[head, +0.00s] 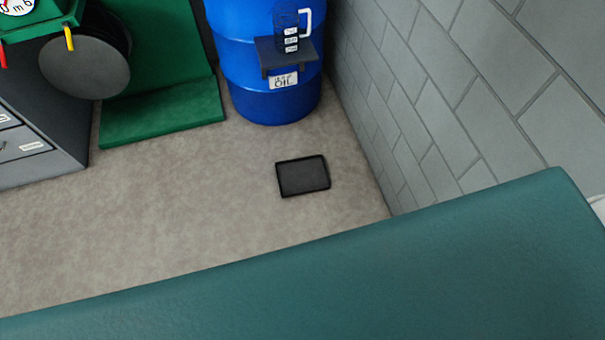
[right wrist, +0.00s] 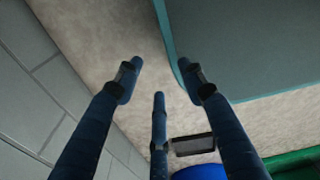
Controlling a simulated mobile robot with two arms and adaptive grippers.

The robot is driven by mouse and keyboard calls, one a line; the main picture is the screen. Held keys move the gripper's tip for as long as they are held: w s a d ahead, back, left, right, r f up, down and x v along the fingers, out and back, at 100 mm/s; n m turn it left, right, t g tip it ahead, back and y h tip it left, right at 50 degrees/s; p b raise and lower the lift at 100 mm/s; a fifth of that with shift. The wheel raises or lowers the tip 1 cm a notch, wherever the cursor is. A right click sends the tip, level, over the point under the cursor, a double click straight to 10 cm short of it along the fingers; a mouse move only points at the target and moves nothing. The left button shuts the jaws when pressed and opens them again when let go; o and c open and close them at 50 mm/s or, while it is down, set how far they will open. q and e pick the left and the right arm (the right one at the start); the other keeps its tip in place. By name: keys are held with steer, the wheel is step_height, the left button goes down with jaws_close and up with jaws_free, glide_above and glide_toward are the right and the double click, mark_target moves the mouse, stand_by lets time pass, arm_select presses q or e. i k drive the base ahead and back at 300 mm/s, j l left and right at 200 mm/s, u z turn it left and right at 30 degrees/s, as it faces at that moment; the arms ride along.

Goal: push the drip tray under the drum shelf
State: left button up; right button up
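The black drip tray (head: 302,176) lies flat on the floor in front of the blue drum, near the grey block wall. The small dark drum shelf (head: 273,65) sticks out from the front of the blue oil drum (head: 243,86). In the head view the tray is nearer to me than the shelf, with bare floor between tray and drum. In the right wrist view my right gripper (right wrist: 158,80) has its three fingers spread, open and empty. The tray (right wrist: 190,153) shows there beyond the fingers, partly covered by one. My left gripper is in neither view.
A large teal padded slab (head: 340,275) crosses the foreground between me and the tray. The block wall (head: 425,110) closes the right side. Green equipment (head: 165,118) and a grey cabinet (head: 50,135) stand left. Floor left of the tray is clear.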

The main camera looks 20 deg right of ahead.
mark_target(302, 176)
steer(key=i+j+z, duration=0.1)
steer(key=j, duration=0.25)
steer(key=i+j, duration=0.3)
steer(key=i+j+z, duration=0.15)
steer(key=j, duration=0.2)
steer(key=i+j+z, duration=0.1)
steer(key=j, duration=0.25)
steer(key=i+j, duration=0.2)
steer(key=j, duration=0.2)
steer(key=i+z, duration=0.05)
